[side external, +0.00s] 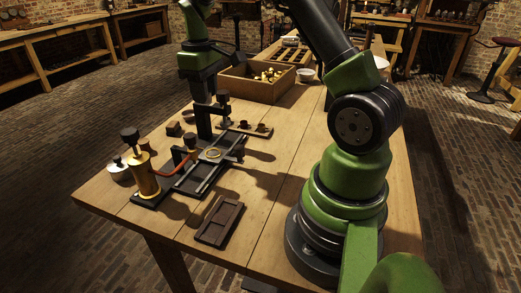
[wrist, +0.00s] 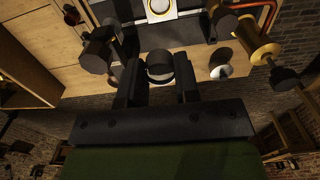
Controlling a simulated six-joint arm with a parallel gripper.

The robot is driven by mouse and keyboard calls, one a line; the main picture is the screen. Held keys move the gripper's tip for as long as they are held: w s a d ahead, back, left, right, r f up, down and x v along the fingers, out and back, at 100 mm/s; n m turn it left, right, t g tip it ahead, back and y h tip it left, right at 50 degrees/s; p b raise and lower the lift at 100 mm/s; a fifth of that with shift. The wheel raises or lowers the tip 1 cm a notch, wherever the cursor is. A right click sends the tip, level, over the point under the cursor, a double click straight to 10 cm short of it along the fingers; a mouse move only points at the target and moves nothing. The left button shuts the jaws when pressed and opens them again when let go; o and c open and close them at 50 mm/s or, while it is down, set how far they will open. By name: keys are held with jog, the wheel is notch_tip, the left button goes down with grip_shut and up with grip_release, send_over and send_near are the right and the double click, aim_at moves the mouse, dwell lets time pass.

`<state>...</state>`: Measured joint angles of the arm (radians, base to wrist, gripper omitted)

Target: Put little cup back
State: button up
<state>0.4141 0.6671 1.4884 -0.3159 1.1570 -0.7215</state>
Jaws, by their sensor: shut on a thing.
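My gripper (wrist: 160,75) is shut on a small dark round cup (wrist: 160,66), which sits between the two fingers in the wrist view. In the side view my gripper (side external: 204,122) points down over the far side of the bench fixture, and I cannot make out the held cup there. A dark strip board (side external: 252,130) with small dark cups (side external: 262,127) on it lies to the right of my gripper.
The black railed fixture (side external: 185,181) carries a brass ring (side external: 213,154) and a brass cylinder (side external: 145,178).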

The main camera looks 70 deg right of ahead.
jog(key=s+d, duration=0.9)
jog(key=s, duration=0.4)
send_over(268, 153)
notch_tip(268, 153, down, 13)
jog(key=shift+s+a+r, duration=0.1)
jog(key=shift+a+r, duration=0.05)
jog(key=shift+r, duration=0.05)
jog(key=shift+f, duration=2.45)
jog(key=shift+f, duration=0.1)
jog(key=o, duration=1)
jog(key=shift+c, duration=0.2)
